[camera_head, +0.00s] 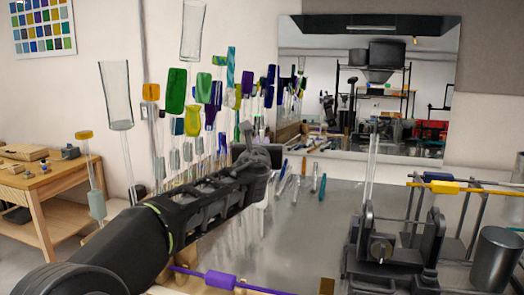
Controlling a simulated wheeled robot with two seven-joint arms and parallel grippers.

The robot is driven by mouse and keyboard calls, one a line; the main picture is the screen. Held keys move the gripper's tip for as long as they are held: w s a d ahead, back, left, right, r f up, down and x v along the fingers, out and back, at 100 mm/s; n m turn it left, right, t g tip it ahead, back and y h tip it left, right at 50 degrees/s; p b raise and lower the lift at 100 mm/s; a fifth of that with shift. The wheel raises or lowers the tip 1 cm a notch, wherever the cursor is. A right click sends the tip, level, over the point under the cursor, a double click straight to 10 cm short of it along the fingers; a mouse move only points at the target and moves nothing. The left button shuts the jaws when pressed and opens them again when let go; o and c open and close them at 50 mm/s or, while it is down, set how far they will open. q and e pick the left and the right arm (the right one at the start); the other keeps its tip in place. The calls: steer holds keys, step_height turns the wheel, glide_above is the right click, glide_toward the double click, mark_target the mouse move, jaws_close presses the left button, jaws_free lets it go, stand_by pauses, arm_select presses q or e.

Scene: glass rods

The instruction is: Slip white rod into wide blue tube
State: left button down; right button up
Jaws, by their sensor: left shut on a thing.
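My left gripper (262,152) is at the end of the black arm that comes in from the lower left. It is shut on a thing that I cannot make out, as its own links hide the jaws. A small whitish piece (263,203) shows just below it; I cannot tell whether it is held. I cannot single out the white rod. Several dark blue pieces (269,82) stand among the colored glass behind the gripper, but which is the wide blue tube is unclear. A blue-violet piece (220,280) lies on a thin rod at the bottom. My right gripper is not in view.
A black fixture (383,270) stands at right, with a clear upright tube (372,158) above it. A yellow piece on a rod (445,187) and a grey metal cup (495,262) are beside it. Several pens or rods lie on the grey bench (335,215) below the mirror (370,85).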

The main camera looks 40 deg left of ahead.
arm_select(q)
steer(key=shift+r, duration=0.9)
steer(key=b+v, duration=0.2)
steer(key=v, duration=1.6)
steer(key=shift+f, duration=0.2)
